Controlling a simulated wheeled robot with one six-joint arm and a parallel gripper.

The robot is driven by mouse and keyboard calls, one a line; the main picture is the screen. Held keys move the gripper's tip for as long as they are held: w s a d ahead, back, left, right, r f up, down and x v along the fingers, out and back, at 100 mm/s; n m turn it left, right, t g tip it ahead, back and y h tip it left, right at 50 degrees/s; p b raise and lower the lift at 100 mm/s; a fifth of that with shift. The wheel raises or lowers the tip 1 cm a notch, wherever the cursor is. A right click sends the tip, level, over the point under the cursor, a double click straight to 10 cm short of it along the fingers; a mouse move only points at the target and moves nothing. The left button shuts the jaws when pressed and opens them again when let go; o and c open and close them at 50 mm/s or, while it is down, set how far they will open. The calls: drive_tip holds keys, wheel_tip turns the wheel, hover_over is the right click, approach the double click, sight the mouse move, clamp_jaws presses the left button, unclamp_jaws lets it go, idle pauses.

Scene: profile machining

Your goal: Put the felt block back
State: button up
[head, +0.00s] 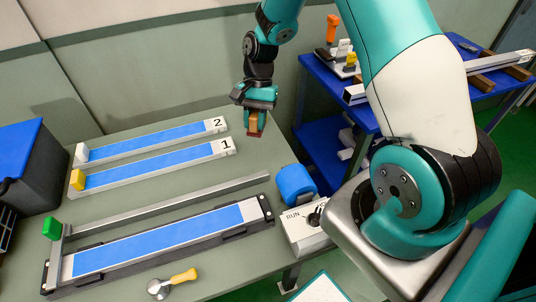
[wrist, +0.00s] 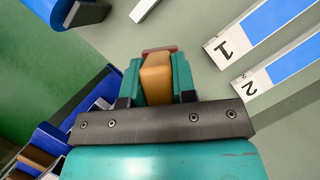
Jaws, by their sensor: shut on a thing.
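My gripper (head: 256,117) is shut on the felt block (head: 254,128), a tan block with a dark red pad at its lower end. In the wrist view the tan block (wrist: 157,76) sits between the two teal fingers, with the red pad edge showing beyond it. In the head view the block is held over the far right part of the grey-green table, right of the strips marked 1 and 2. Whether the pad touches the table is hard to tell.
Strips marked 2 (head: 214,125) and 1 (head: 226,147) lie at left. A long rail fixture (head: 262,208), a yellow-handled tool (head: 184,276), a blue cylinder (head: 296,184) and a RUN box (head: 301,236) stand nearer. A blue shelf (head: 321,76) holds tools behind right.

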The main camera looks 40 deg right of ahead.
drive_tip(key=d+r+m+t+b, duration=0.2)
drive_tip(key=d+r+m+t, duration=0.2)
drive_tip(key=d+r+m, duration=0.5)
drive_tip(key=a+f, duration=0.1)
drive_tip(key=f, duration=0.6)
drive_tip(key=a+f+m+p, duration=0.1)
drive_tip(key=f, duration=0.6)
drive_tip(key=w+a+f+m+p, duration=0.1)
drive_tip(key=f, duration=0.6)
drive_tip(key=shift+a+y, duration=0.15)
drive_tip(key=shift+y, duration=0.15)
drive_tip(key=shift+f, duration=0.1)
drive_tip(key=shift+f, duration=0.15)
drive_tip(key=o, duration=0.9)
